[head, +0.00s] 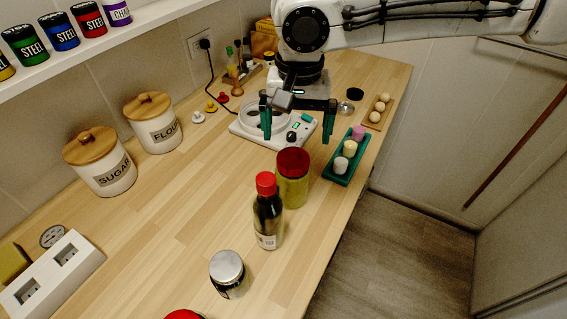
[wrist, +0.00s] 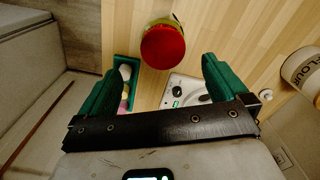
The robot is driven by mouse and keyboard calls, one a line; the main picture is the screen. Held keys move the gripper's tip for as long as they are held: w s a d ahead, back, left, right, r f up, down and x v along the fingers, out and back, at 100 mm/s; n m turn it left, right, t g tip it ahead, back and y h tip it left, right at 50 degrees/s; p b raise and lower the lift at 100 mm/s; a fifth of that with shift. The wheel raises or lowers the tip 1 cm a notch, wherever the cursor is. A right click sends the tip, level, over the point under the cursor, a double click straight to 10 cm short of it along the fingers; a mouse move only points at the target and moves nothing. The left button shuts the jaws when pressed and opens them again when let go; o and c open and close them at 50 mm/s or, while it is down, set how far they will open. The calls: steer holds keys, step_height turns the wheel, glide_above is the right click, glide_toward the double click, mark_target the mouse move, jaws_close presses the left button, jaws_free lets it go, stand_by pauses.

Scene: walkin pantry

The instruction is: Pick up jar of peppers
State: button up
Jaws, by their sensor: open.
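The likely jar of peppers (head: 293,190) stands upright on the counter, with a red lid and yellow-green contents; its label is not readable. In the wrist view its red lid (wrist: 163,47) shows at the top middle, just beyond the fingertips. My gripper (head: 297,132) has green fingers, is open and empty, and hangs behind the jar, apart from it, over the white appliance. In the wrist view the gripper (wrist: 158,75) has its fingers spread either side of the lid's line.
A dark red-capped bottle (head: 268,215) stands close in front of the jar. A green tray (head: 337,178) with several small items is to its right, near the counter edge. The white appliance (head: 248,128) is behind.

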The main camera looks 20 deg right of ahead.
mark_target(293, 157)
steer(key=f, duration=0.5)
steer(key=shift+w, duration=0.2)
steer(key=shift+a+f+p, duration=0.15)
steer(key=shift+f+p, duration=0.35)
steer(key=shift+f, duration=2.3)
steer(key=shift+c, duration=0.5)
steer(key=c, duration=1.3)
steer(key=shift+c, duration=0.7)
steer(key=shift+r, duration=0.15)
